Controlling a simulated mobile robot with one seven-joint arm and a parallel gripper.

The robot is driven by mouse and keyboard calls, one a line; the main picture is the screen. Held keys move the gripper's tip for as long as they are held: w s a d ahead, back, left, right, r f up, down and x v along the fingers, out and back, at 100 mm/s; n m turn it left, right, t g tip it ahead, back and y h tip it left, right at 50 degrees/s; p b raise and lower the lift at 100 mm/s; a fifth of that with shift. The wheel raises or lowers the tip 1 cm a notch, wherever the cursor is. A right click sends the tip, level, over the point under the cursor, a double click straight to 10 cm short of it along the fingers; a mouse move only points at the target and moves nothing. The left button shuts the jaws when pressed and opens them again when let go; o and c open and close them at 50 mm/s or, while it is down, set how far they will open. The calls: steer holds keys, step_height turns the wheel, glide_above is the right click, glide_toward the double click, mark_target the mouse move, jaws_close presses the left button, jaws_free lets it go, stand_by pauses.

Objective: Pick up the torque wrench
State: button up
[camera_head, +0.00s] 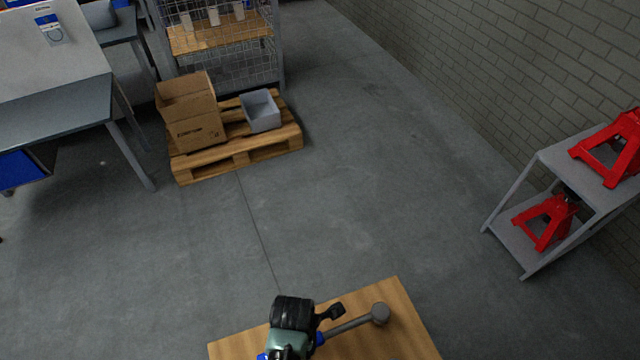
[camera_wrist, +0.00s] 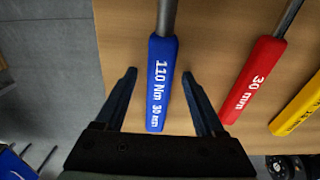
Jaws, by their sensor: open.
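A torque wrench with a blue handle (camera_wrist: 159,85) marked "110 Nm 30 mm" lies on a wooden tabletop (camera_wrist: 125,25). In the head view its grey shaft and round head (camera_head: 380,313) stick out to the right of my gripper. My gripper (camera_wrist: 160,80) is open, with one finger on each side of the blue handle. In the head view my gripper (camera_head: 320,330) hides most of the handle. To the right in the wrist view lie a red handle (camera_wrist: 252,82) marked "30 mm" and a yellow handle (camera_wrist: 298,108).
The red handle lies close to the right finger. Beyond the table (camera_head: 405,315) is open grey floor. A pallet (camera_head: 240,150) holds a cardboard box (camera_head: 195,120) and a grey bin (camera_head: 261,112). A shelf (camera_head: 560,165) with red stands (camera_head: 545,222) is at right.

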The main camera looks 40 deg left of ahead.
steer(key=shift+f, duration=0.1)
steer(key=shift+c, duration=0.3)
jaws_close()
steer(key=shift+w, duration=0.1)
stand_by(1.0)
